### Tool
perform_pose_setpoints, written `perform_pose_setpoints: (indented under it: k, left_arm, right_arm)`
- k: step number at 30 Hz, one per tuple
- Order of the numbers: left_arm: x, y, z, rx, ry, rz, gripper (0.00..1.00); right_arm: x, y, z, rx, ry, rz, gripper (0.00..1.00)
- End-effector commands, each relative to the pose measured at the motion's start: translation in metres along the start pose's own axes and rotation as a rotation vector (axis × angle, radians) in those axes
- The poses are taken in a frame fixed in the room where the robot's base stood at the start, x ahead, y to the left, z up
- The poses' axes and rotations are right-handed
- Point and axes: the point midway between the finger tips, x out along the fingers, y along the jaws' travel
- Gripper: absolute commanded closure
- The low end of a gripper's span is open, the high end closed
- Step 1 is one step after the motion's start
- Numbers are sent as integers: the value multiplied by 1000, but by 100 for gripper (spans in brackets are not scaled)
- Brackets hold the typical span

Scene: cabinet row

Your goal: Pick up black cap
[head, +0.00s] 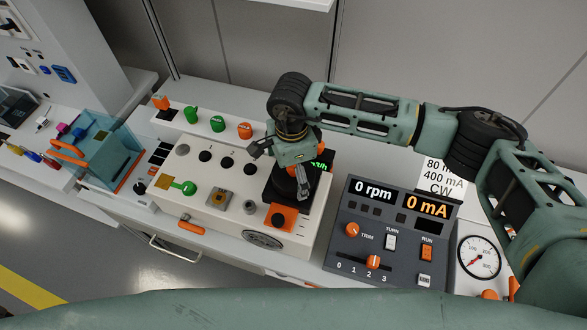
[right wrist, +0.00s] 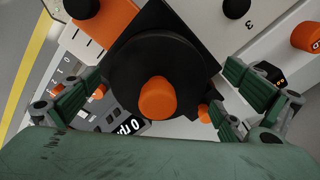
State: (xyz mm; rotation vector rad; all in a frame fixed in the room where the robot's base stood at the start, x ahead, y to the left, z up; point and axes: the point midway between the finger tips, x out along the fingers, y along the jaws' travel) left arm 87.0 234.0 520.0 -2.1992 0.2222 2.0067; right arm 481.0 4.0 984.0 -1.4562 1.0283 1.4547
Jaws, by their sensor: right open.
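My right gripper (head: 281,167) is open above the dark square unit at the right end of the cream console. I cannot tell if this disc is the black cap. Small black round pieces (head: 227,163) stand on the console, and another black round piece (head: 278,220) sits on an orange square. My left gripper is not in view.
The cream console (head: 170,204) stands on a white counter. A grey control box (head: 385,238) with displays is to its right, beside a round gauge (head: 479,257). A clear blue bin (head: 101,146) stands left. Green and orange knobs (head: 217,124) line a back ledge.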

Motion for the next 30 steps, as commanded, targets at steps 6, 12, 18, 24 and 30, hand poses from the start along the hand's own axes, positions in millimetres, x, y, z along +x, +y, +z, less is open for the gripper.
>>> perform_pose_setpoints:
  k: [6,12,18,24,30]
  left_arm:
    - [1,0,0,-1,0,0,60]
    - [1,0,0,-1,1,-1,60]
    - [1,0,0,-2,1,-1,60]
    - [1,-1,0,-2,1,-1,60]
    - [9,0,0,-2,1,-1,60]
  right_arm:
    - [0,0,0,0,0,0,9]
    - [0,0,0,0,0,0,26]
    - [0,0,0,1,-1,-1,42]
    - [0,0,0,1,-1,-1,42]
    - [-9,-1,0,1,-1,-3,42]
